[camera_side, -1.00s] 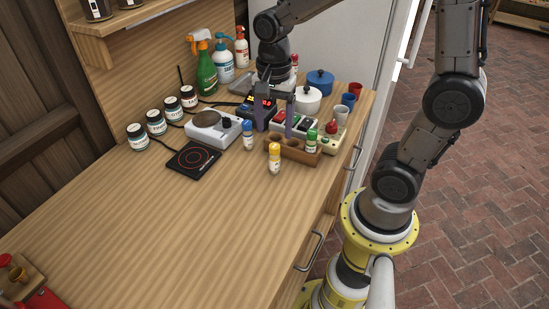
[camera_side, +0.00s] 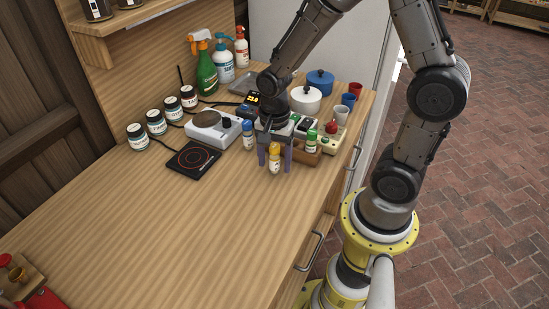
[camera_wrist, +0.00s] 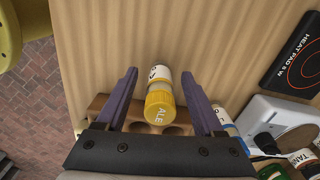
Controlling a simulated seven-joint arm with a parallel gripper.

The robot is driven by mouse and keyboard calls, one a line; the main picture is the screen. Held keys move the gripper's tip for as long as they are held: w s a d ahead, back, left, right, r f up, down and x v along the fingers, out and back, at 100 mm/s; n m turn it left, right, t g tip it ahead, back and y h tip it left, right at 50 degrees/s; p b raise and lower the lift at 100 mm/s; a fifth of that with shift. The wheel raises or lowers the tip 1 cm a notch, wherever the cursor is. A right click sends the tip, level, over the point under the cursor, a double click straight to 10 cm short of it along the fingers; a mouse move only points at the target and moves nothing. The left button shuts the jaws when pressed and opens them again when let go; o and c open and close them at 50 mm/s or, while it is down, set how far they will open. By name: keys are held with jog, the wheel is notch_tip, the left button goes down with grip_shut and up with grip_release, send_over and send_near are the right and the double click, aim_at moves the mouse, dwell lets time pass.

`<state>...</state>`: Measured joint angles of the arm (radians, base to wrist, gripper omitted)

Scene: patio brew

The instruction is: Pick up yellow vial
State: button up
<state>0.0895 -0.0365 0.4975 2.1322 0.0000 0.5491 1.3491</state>
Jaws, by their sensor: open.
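The yellow vial (camera_side: 274,160) has a yellow cap and a white label band, and stands upright on the counter in front of the wooden rack. In the wrist view the vial (camera_wrist: 160,95) lies between the two purple fingers, with clear gaps on both sides. My gripper (camera_side: 275,163) is open, pointing down, its fingers on either side of the vial. In the wrist view my gripper (camera_wrist: 162,88) holds nothing.
A wooden rack (camera_wrist: 97,108) is close behind the vial, with a green-capped vial (camera_side: 310,143) in it. A blue-capped vial (camera_side: 248,134) stands left of my gripper. The heat pad (camera_side: 192,160) lies further left. The counter's front left is clear.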

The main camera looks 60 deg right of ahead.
grip_shut()
jog(key=shift+r, duration=0.1)
dwell(0.4)
